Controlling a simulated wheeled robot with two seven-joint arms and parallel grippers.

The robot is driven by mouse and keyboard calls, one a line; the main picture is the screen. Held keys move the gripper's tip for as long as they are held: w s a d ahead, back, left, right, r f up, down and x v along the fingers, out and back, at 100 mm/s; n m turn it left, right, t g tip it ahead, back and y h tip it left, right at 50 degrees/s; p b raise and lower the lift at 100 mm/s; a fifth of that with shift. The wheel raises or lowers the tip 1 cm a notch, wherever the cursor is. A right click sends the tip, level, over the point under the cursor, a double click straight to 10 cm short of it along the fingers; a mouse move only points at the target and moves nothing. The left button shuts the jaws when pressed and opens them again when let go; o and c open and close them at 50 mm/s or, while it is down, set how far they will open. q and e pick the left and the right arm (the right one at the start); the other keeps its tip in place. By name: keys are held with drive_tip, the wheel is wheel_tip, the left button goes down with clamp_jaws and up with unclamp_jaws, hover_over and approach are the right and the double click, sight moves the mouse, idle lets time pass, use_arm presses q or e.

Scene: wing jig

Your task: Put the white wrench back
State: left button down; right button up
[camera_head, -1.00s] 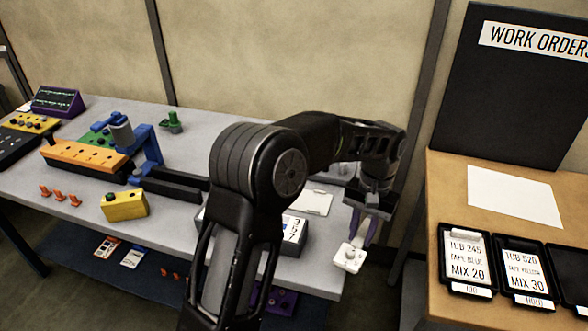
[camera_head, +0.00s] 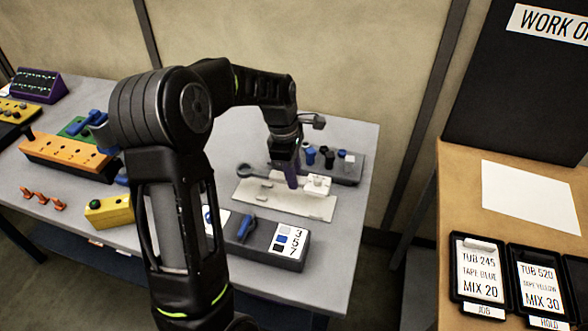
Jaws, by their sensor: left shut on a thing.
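The rest of the wrench is hidden or too small to make out. A dark rack (camera_head: 345,176) with blue, black and white knobs stands just behind and to the right. My right gripper is not in view.
A grey ring-ended tool (camera_head: 246,171) lies at the board's left. In front stands a dark box (camera_head: 262,247) with a blue handle and a "3 5 7" label. A yellow block (camera_head: 108,212) and an orange fixture (camera_head: 62,158) are left. The table's right strip is clear.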

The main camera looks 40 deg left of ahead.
use_arm(q)
drive_tip(key=b, duration=0.4)
hover_over(297, 200)
drive_tip(key=f, duration=0.2)
drive_tip(key=a+f, duration=0.1)
drive_tip(key=f, duration=0.1)
drive_tip(key=shift+f, duration=0.35)
drive_tip(key=shift+d+f, duration=0.1)
drive_tip(key=shift+f, duration=0.4)
drive_tip(key=shift+d, duration=0.1)
drive_tip(key=shift+f, duration=0.1)
drive_tip(key=shift+f+b, duration=0.4)
drive_tip(key=shift+f, duration=0.1)
drive_tip(key=c, duration=1.1)
unclamp_jaws()
